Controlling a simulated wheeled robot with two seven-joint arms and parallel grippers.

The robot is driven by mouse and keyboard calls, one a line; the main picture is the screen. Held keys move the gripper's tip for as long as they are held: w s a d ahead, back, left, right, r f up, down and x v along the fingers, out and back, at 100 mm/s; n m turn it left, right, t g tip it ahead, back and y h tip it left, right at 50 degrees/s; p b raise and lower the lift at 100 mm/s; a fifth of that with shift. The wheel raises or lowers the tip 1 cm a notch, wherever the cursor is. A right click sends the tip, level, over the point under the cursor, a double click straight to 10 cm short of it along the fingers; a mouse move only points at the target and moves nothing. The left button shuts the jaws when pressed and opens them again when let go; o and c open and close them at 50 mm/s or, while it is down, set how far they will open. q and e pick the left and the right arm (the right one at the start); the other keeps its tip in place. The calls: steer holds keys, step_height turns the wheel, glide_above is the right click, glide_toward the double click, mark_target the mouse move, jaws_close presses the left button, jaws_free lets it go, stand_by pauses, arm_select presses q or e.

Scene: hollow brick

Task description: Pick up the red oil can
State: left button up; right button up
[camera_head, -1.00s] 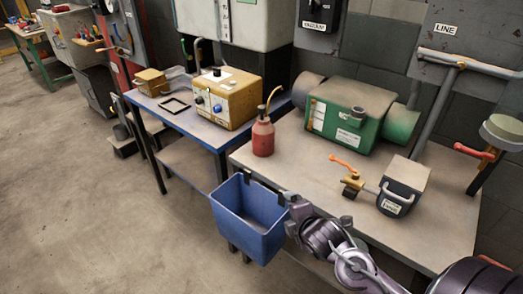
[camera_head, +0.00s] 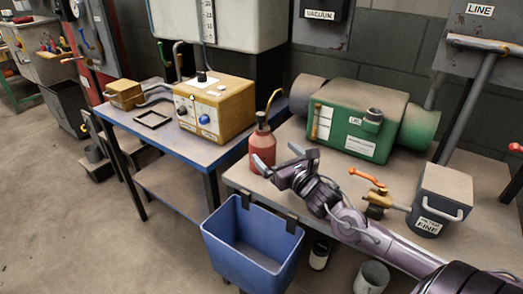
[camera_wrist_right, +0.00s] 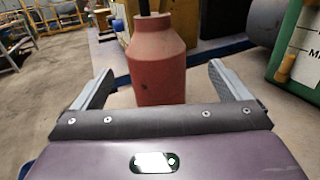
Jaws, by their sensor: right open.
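The red oil can (camera_head: 262,147) stands upright on the grey workbench (camera_head: 300,210), near its left end. It has a dark cap and a thin yellow spout. My right gripper (camera_head: 278,160) is just in front of the can, with its fingers pointing at it. In the right wrist view the can (camera_wrist_right: 157,65) stands centred ahead, between the two spread fingers of the gripper (camera_wrist_right: 160,90). The gripper is open and holds nothing. I cannot tell whether the fingertips reach past the can's sides. My left gripper is not in view.
A green motor (camera_head: 355,125) stands behind and right of the can. A valve with an orange handle (camera_head: 368,178) and a grey box (camera_head: 440,200) sit further right. A blue bin (camera_head: 250,245) hangs at the bench's front edge. A yellow box (camera_head: 213,110) is on the left table.

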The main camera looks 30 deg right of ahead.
mark_target(270, 146)
steer(key=shift+w+r, duration=0.3)
steer(key=shift+w, duration=0.3)
steer(key=w, duration=0.3)
steer(key=shift+a+r+p, duration=0.1)
steer(key=shift+r+p, duration=0.25)
steer(key=shift+w+f, duration=0.1)
steer(key=shift+w, duration=0.45)
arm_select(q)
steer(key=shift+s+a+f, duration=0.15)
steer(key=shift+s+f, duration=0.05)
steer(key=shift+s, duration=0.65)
arm_select(e)
steer(key=c, duration=1.2)
steer(key=shift+c, duration=0.5)
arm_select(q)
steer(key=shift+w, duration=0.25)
arm_select(e)
steer(key=shift+r, duration=0.2)
